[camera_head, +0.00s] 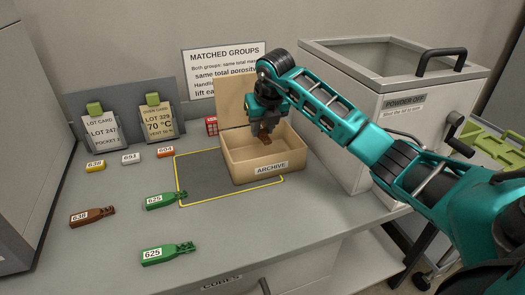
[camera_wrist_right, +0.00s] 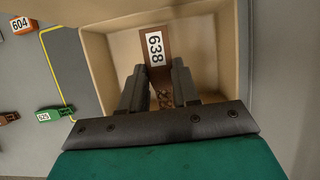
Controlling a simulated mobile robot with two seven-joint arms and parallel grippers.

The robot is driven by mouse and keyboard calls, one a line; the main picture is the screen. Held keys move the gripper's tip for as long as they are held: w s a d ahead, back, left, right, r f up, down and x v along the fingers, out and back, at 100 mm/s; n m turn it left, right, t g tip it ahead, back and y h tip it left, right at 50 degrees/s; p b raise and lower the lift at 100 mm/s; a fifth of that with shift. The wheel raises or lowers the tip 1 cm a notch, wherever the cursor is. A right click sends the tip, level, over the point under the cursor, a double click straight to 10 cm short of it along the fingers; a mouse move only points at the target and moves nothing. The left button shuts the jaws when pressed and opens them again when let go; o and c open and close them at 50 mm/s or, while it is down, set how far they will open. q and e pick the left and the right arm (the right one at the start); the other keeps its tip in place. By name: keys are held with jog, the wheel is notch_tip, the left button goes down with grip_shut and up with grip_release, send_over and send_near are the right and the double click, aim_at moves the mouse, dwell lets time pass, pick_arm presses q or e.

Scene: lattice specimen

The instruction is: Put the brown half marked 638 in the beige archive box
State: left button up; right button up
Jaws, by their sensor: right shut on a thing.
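The beige archive box (camera_head: 238,172), labelled ARCHIVE, stands open on the counter with its lid raised at the back. It fills much of the right wrist view (camera_wrist_right: 97,65). My right gripper (camera_head: 265,122) points down over the box opening. In the right wrist view my right gripper (camera_wrist_right: 160,85) is shut on the brown half marked 638 (camera_wrist_right: 168,33). In the head view this held half (camera_head: 264,135) shows small and dark below the fingers, within the box outline. I cannot tell whether it touches the box floor. My left gripper is not in view.
Another brown half (camera_head: 92,216), its label resembling 638, lies at the counter's left. Two green halves marked 625 (camera_head: 165,200) (camera_head: 168,253) lie nearby. Small yellow, white and orange tagged pieces (camera_head: 131,157) sit behind. A grey lidded bin (camera_head: 375,110) stands right of the box.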

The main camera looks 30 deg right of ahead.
jog(key=shift+f, duration=3.8)
jog(key=shift+f, duration=0.1)
jog(key=o, duration=1)
jog(key=shift+r, duration=0.25)
jog(key=v, duration=1.1)
jog(key=shift+s+r, duration=0.2)
jog(key=shift+r, duration=0.15)
